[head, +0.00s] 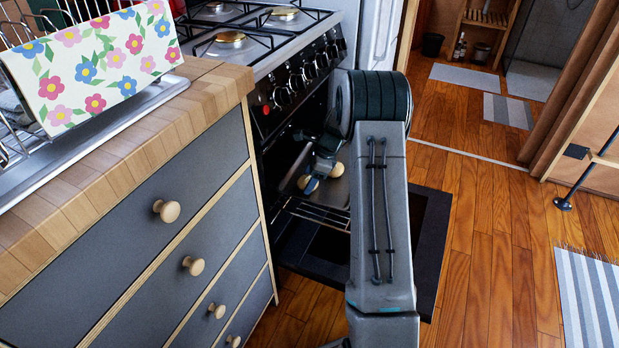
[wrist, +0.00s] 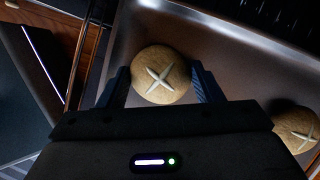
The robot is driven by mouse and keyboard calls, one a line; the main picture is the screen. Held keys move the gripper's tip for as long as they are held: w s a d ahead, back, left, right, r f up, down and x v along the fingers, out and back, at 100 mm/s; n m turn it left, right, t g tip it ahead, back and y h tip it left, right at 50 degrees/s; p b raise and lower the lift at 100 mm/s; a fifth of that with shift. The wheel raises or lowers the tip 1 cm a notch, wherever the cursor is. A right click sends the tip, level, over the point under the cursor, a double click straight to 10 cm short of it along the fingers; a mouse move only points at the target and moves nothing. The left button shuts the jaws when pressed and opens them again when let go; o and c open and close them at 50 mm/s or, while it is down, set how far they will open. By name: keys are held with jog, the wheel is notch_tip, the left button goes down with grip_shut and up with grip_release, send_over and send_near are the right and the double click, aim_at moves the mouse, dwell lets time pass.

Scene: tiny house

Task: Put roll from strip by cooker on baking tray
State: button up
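The baking tray (head: 339,191) is inside the open oven of the cooker. Its metal surface also fills much of the wrist view (wrist: 228,52). My gripper (head: 311,172) reaches into the oven over the tray. In the wrist view, a round brown roll (wrist: 160,88) with a pale cross sits between the two fingers (wrist: 162,84), which meet its sides. The roll is over the tray; I cannot tell whether its underside touches it. A second roll (wrist: 297,128) lies on the tray to the right. It also shows in the head view (head: 337,170).
The oven door (head: 432,235) is folded down and a wire rack (head: 322,214) shows below the tray. A drawer counter (head: 150,235) stands at left, with a flowered cloth (head: 100,65).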

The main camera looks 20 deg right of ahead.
jog(key=o, duration=0.3)
jog(key=p+v, duration=0.4)
jog(key=v, duration=0.7)
jog(key=s+a+r+n+h, duration=0.1)
jog(key=s+a+r+n, duration=0.4)
jog(key=s+a+r, duration=0.1)
jog(key=s+a+r+n+h, duration=0.1)
jog(key=s+a+n, duration=0.2)
jog(key=s+n, duration=0.2)
jog(key=s+a+r+n+h, duration=0.1)
jog(key=s+n, duration=0.5)
jog(key=s, duration=0.6)
jog(key=s+a+r+n+h, duration=0.1)
jog(key=s+a+r+n, duration=0.1)
jog(key=s+a+n, duration=0.3)
jog(key=s+n, duration=0.1)
jog(key=s, duration=0.2)
jog(key=shift+s+a, duration=0.4)
jog(key=shift+r, duration=0.15)
